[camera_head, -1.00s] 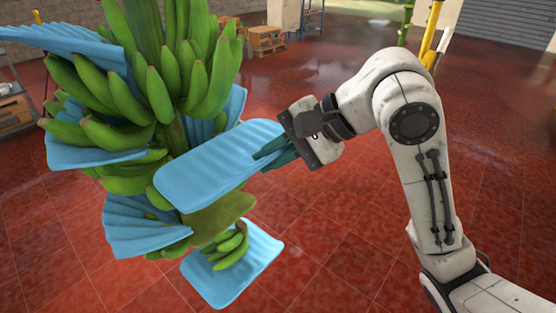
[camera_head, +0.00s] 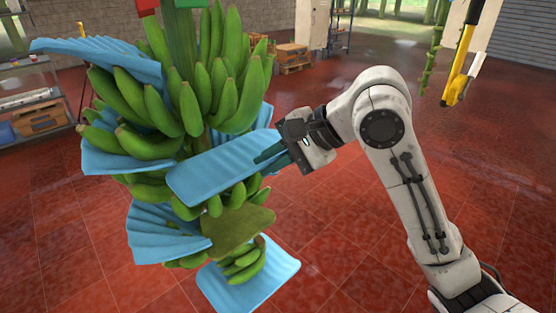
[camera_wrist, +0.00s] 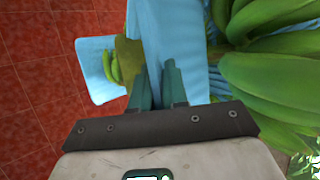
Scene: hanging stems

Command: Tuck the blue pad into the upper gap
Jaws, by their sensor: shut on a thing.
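A hanging stem of green bananas (camera_head: 225,95) fills the left of the head view. My gripper (camera_head: 270,155) is shut on the right end of a light blue pad (camera_head: 215,170). The pad is held across the front of the stem, tilted, its left end lower, just below the large upper hand of bananas. In the wrist view the blue pad (camera_wrist: 172,35) stretches away between the teal fingers, with bananas close on its right. The gap behind the pad is mostly hidden, so I cannot tell how far in the pad reaches.
Other blue pads sit among the bananas: one at upper left (camera_head: 100,55), one at lower left (camera_head: 150,240) and one at the bottom (camera_head: 270,278). A yellow tool (camera_head: 460,70) hangs at upper right. Red tiled floor (camera_head: 340,250) is clear below my arm.

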